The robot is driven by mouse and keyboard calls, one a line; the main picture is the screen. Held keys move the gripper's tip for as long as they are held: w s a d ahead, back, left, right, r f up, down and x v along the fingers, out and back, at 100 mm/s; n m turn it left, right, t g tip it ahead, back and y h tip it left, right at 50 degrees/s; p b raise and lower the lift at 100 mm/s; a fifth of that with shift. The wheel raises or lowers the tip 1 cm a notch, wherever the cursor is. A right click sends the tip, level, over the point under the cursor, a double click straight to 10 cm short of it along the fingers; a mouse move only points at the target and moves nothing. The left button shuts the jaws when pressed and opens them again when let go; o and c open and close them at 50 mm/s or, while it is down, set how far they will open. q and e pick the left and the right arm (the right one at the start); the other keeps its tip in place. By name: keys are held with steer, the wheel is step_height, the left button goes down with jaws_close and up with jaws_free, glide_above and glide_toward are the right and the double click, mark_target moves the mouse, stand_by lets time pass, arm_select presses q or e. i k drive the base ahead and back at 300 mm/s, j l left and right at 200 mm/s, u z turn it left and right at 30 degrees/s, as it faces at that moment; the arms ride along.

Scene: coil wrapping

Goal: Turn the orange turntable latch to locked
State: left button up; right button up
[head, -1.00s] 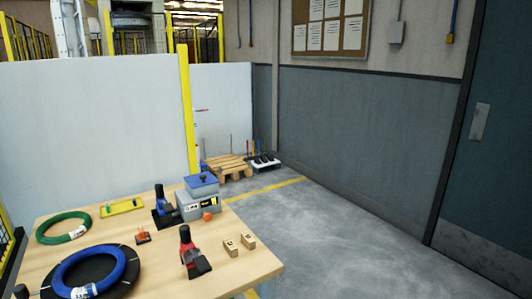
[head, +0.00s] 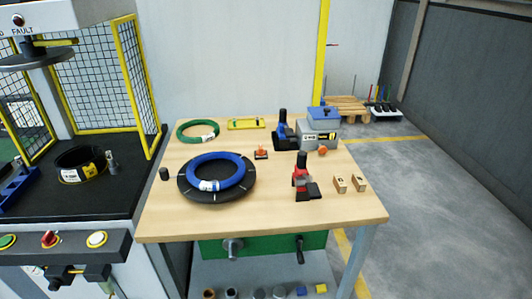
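A black turntable (head: 184,185) lies on the wooden table with a blue coil (head: 236,172) on it, which carries a white label. A small orange latch-like piece (head: 261,152) on a dark base stands behind and right of the turntable, apart from its rim. It is too small to tell which way it is turned. Neither of my grippers is in view.
The wooden table (head: 270,219) also holds a green coil (head: 187,139), a yellow tray (head: 246,123), a blue tool (head: 281,138), a red tool (head: 301,175), a grey box (head: 318,136) and two wooden blocks (head: 340,185). A caged machine (head: 97,228) stands left. Floor is free at right.

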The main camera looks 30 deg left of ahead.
mark_target(260, 152)
steer(key=u, duration=1)
